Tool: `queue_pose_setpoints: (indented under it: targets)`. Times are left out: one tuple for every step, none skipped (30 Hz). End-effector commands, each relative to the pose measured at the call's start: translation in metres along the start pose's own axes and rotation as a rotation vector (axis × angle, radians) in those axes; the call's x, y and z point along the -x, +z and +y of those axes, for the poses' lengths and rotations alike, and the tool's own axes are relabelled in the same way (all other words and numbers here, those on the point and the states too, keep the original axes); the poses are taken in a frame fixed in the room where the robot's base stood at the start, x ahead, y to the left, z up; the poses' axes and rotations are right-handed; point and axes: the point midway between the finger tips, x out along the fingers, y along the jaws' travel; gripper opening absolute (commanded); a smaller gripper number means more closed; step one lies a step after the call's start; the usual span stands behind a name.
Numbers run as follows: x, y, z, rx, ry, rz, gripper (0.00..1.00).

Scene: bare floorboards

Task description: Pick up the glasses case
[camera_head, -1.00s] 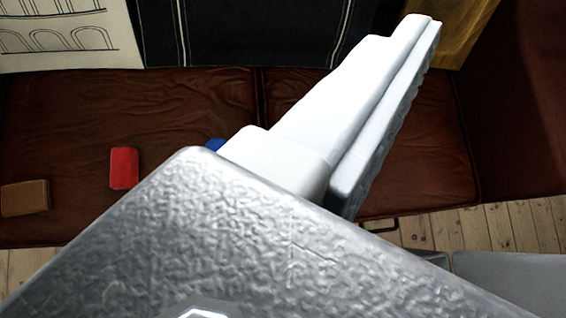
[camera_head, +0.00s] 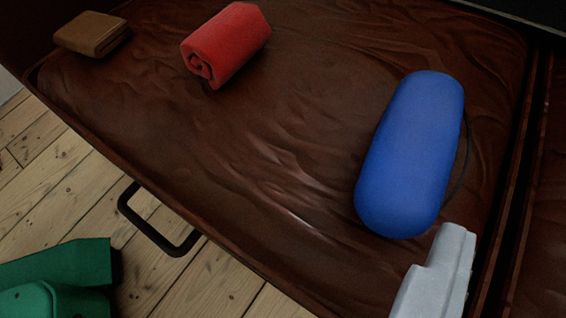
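The glasses case (camera_head: 412,150) is a blue, rounded, elongated case. Part of my gripper (camera_head: 445,262), a pale grey finger, shows at the lower right. Its tip appears just below the near end of the case in the picture; I cannot tell whether they touch. Only this part of the gripper is in view, and nothing is seen held.
A green object (camera_head: 60,275) stands at lower left over pale floorboards (camera_head: 60,170).

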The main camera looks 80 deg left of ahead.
Motion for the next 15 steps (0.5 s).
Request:
queue_pose_setpoints:
  targets:
    - [0.001,0.015,-0.018,-0.028,-0.031,0.015,0.82]
    - [0.002,0.020,-0.027,-0.038,-0.046,0.026,0.82]
    - [0.002,0.026,-0.038,-0.050,-0.064,0.043,0.82]
    - [0.003,0.029,-0.046,-0.060,-0.076,0.056,0.82]
    - [0.003,0.033,-0.053,-0.069,-0.088,0.065,0.82]
    - [0.004,0.037,-0.061,-0.080,-0.100,0.076,0.82]
    - [0.005,0.039,-0.065,-0.086,-0.107,0.083,0.82]
    - [0.006,0.041,-0.069,-0.091,-0.113,0.090,0.82]
    - [0.006,0.042,-0.073,-0.097,-0.119,0.098,0.82]
    - [0.006,0.043,-0.076,-0.100,-0.123,0.103,0.82]
    - [0.006,0.043,-0.078,-0.103,-0.125,0.107,0.82]
    - [0.004,0.043,-0.080,-0.105,-0.129,0.110,0.82]
    - [0.002,0.044,-0.081,-0.105,-0.130,0.112,0.82]
    - [-0.001,0.043,-0.082,-0.105,-0.132,0.112,0.82]
    - [-0.006,0.043,-0.084,-0.105,-0.133,0.112,0.82]
